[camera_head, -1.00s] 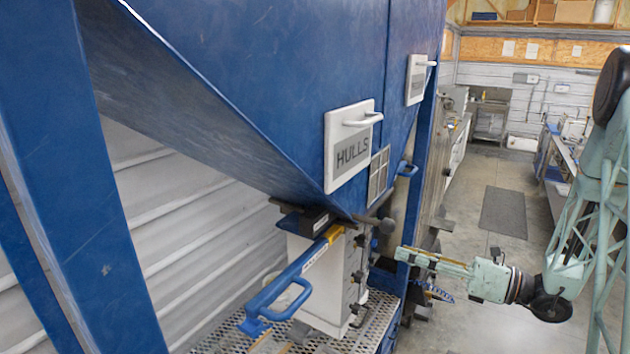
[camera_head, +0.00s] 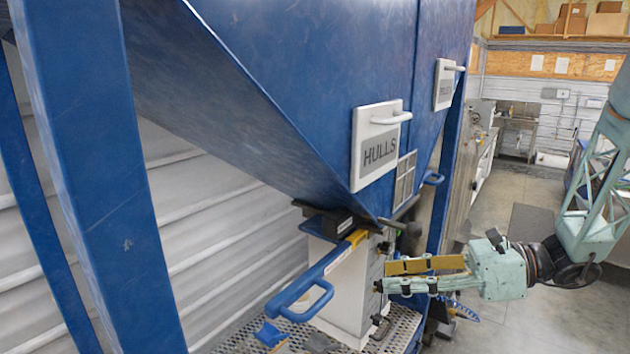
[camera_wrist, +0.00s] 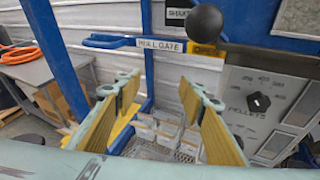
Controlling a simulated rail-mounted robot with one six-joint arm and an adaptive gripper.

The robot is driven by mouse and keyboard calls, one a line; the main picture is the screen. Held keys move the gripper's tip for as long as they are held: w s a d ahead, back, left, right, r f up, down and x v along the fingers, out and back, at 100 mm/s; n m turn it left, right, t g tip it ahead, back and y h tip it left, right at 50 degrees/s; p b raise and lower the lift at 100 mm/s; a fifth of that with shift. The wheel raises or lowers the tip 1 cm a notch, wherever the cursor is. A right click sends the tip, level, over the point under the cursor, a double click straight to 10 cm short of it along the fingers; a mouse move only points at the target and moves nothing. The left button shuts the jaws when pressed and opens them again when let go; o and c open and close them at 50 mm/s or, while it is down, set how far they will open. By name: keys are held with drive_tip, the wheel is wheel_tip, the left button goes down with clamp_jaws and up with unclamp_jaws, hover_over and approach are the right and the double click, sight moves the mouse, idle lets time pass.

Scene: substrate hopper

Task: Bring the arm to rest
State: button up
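My gripper (camera_head: 386,277) is in the lower right of the head view, beside the hopper outlet and pointing left. In the wrist view my gripper (camera_wrist: 164,92) has its two tan-padded fingers wide apart, with nothing between them. The blue hopper (camera_head: 330,80) with a white HULLS panel (camera_head: 377,145) stands left of my arm. A blue gate handle (camera_head: 300,297) sticks out below it toward the camera, left of my fingertips. In the wrist view a gate bar with a label (camera_wrist: 160,43) lies beyond the fingers, apart from them.
A black ball knob (camera_wrist: 205,22) and a grey control panel (camera_wrist: 268,100) marked PELLETS stand close to the right finger in the wrist view. Several pale bins (camera_wrist: 168,132) sit below on a perforated platform (camera_head: 240,330). Open floor (camera_head: 515,180) lies behind my arm.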

drive_tip(key=s+a+f+n+g+h+b, duration=0.1)
drive_tip(key=s+a+n+g+h+b, duration=0.15)
drive_tip(key=s+n, duration=0.55)
drive_tip(key=s+a+n+g+h+b, duration=0.2)
drive_tip(key=s+a+n+h+b, duration=0.15)
drive_tip(key=s, duration=0.85)
drive_tip(key=s+d+f+n+t+h+b, duration=0.1)
drive_tip(key=s+d+n+t+h+b, duration=0.4)
drive_tip(key=s+n, duration=0.6)
drive_tip(key=shift+s+d+f+h+b, duration=0.4)
drive_tip(key=shift+d+h+b, duration=0.8)
drive_tip(key=shift+d+h, duration=0.8)
drive_tip(key=shift+d, duration=0.1)
drive_tip(key=shift+w, duration=0.1)
idle(0.6)
